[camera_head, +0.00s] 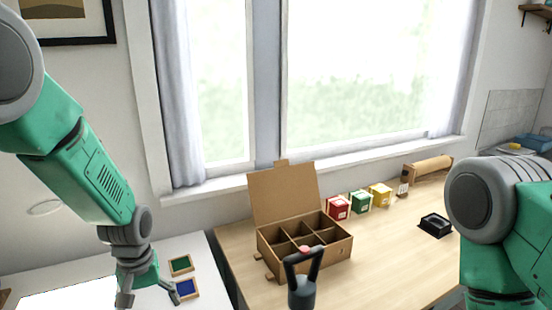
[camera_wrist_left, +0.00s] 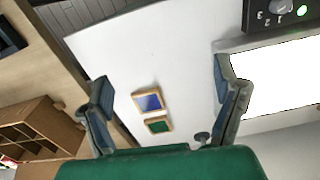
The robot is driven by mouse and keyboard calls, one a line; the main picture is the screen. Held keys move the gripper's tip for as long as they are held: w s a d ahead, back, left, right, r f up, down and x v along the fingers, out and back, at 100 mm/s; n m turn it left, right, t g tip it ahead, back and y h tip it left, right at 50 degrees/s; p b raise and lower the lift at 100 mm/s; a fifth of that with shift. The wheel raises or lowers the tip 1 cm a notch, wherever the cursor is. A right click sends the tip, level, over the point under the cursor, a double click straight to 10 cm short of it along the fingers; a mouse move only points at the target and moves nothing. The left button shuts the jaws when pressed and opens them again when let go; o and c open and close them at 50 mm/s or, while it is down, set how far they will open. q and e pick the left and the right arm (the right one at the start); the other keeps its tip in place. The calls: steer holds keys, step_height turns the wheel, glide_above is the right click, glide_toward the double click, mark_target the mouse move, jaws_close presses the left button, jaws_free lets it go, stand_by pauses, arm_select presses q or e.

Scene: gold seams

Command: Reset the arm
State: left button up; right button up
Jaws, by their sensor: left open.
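My left arm comes in from the left in the head view. My left gripper (camera_head: 150,297) is open and empty, pointing down over the white table (camera_head: 205,253), just left of two small framed pads. In the left wrist view its spread fingers (camera_wrist_left: 163,88) show with nothing between their tips. The blue pad (camera_wrist_left: 148,102) and the green pad (camera_wrist_left: 158,126) lie flat on the table below.
An open cardboard box (camera_head: 304,243) with compartments stands on the wooden table (camera_head: 390,255). A black tray (camera_head: 435,224) lies further right. A dark forked piece (camera_head: 302,290) rises at bottom centre.

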arm_select(q)
steer(key=s+a+f+m+b, duration=0.1)
steer(key=s+f+m+b, duration=0.35)
steer(key=s+f, duration=1.5)
steer(key=s+f+b, duration=0.5)
steer(key=s+f, duration=0.1)
steer(key=s, duration=0.5)
steer(key=shift+t, duration=0.3)
